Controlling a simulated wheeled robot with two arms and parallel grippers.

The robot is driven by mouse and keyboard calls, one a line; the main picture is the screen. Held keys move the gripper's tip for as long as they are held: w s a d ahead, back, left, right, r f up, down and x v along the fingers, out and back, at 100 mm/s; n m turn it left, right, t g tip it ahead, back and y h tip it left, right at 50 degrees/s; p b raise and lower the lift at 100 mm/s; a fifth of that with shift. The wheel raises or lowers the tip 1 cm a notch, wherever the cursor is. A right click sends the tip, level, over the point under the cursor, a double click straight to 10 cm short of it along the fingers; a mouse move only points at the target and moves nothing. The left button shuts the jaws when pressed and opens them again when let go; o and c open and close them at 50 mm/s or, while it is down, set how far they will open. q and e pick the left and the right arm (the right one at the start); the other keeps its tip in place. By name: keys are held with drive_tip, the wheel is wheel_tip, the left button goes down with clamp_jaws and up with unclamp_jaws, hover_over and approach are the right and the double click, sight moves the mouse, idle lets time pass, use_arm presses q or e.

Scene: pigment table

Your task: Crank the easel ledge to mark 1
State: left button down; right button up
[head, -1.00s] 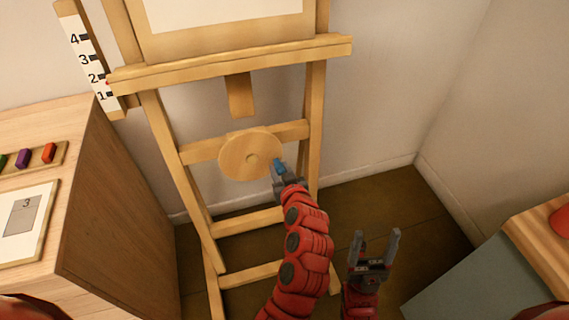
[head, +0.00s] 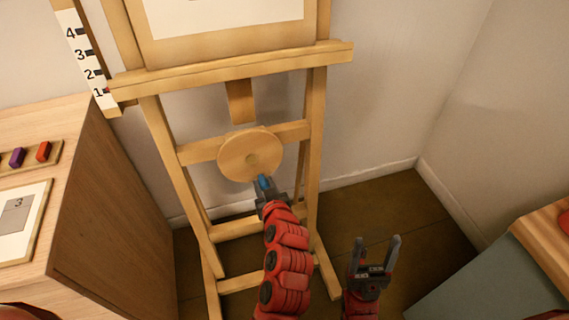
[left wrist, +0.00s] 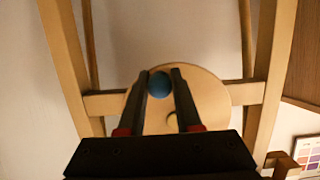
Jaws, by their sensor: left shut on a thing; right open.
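The easel ledge (head: 235,67) is a wooden bar across the easel. A scale strip (head: 84,52) marked 1 to 4 stands at its left end, where a small red pointer shows about level with mark 1. The round wooden crank wheel (head: 250,155) sits below the ledge. Its blue knob (head: 264,182) is at the wheel's bottom and also shows in the left wrist view (left wrist: 159,84). My left gripper (head: 266,187) is shut on the blue knob, with a finger on each side. My right gripper (head: 375,254) is open and empty, low and right of the easel.
A wooden cabinet (head: 120,205) on the left bears a card with a 3 (head: 20,222) and a rack of coloured blocks (head: 30,155). Another surface (head: 490,275) is at the lower right. Open floor lies right of the easel.

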use_arm(q)
drive_tip(key=shift+a+r, duration=0.25)
drive_tip(key=shift+a, duration=0.1)
drive_tip(key=shift+s+a+f, duration=0.1)
drive_tip(key=shift+a, duration=0.05)
drive_tip(key=shift+s+a, duration=0.15)
drive_tip(key=shift+a, duration=0.2)
drive_tip(key=shift+c, duration=2)
unclamp_jaws()
drive_tip(key=shift+f, duration=0.1)
